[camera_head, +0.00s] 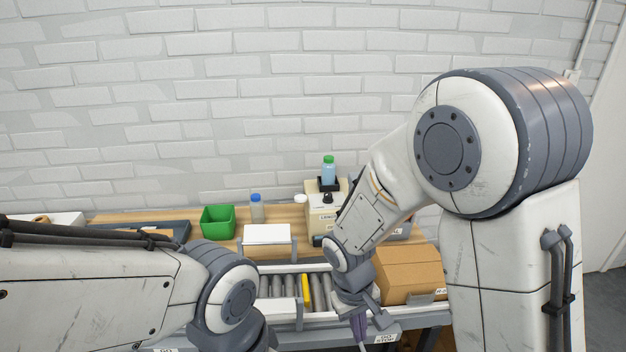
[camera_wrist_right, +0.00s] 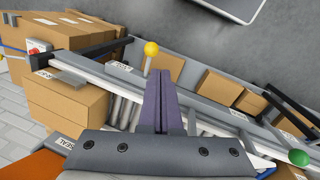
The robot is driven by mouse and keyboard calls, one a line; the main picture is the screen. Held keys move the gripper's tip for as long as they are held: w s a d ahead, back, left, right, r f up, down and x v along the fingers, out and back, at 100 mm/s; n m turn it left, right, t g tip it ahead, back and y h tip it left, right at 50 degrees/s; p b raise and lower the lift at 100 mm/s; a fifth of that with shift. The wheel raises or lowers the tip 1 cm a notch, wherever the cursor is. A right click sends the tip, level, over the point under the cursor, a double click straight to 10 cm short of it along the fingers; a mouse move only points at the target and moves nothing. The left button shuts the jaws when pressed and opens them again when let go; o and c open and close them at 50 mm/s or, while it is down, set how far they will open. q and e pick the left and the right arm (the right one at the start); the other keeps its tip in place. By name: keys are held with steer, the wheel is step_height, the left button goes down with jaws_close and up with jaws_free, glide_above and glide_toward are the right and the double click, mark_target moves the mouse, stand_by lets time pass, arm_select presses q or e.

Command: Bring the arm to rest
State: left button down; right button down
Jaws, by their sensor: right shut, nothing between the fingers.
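My right arm reaches down from the right in the head view, bent at its big upper joint. Its right gripper (camera_head: 359,330) hangs over the front edge of the roller conveyor. In the right wrist view the gripper (camera_wrist_right: 160,78) shows two purple fingers shut together, with nothing between them. My left arm (camera_head: 90,290) comes in from the left in the head view. Its gripper is out of the picture.
The roller conveyor (camera_head: 290,287) runs along the bench front. A cardboard box (camera_head: 408,268) stands close right of my right forearm. A green bin (camera_head: 217,222) and a bottle (camera_head: 257,209) stand behind.

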steer(key=s+a+r+n+y, duration=0.1)
steer(key=s+a+r+n, duration=0.1)
steer(key=s+r, duration=0.3)
steer(key=s+a+r+n+y, duration=0.1)
steer(key=s+a+r, duration=0.4)
steer(key=s, duration=0.5)
steer(key=shift+a+r+n+y, duration=0.25)
steer(key=shift+r+n+y, duration=0.15)
steer(key=shift+n, duration=0.2)
